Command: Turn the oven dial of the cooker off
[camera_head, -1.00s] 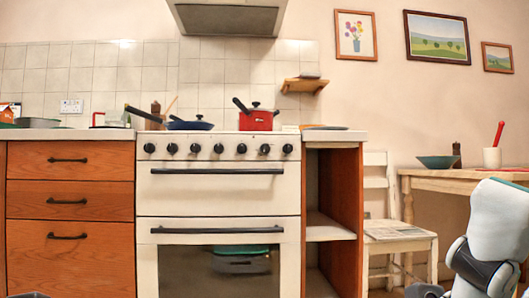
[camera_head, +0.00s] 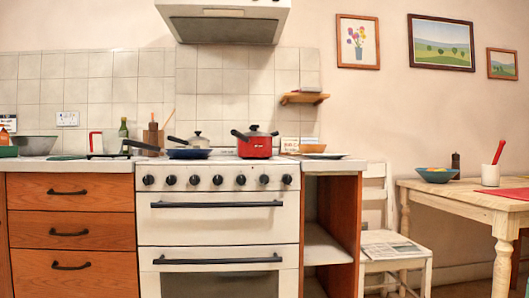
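The cream cooker (camera_head: 220,222) stands in the middle of the camera_head view, with its front facing me. A row of several black dials (camera_head: 218,180) runs along its front panel, above the upper door handle (camera_head: 217,204). I cannot tell which dial is the oven's, and their pointer marks are too small to read. The lower oven door (camera_head: 220,284) has a dark window, cut off by the bottom edge. Neither of my grippers shows in this view.
A red pot (camera_head: 256,147) and a blue pan (camera_head: 188,154) stand on the hob; the pan's handle sticks out left. Wooden drawers (camera_head: 70,232) flank the left. An open shelf unit (camera_head: 324,246), chair (camera_head: 392,250) and table (camera_head: 470,198) stand right. The dials' front is unobstructed.

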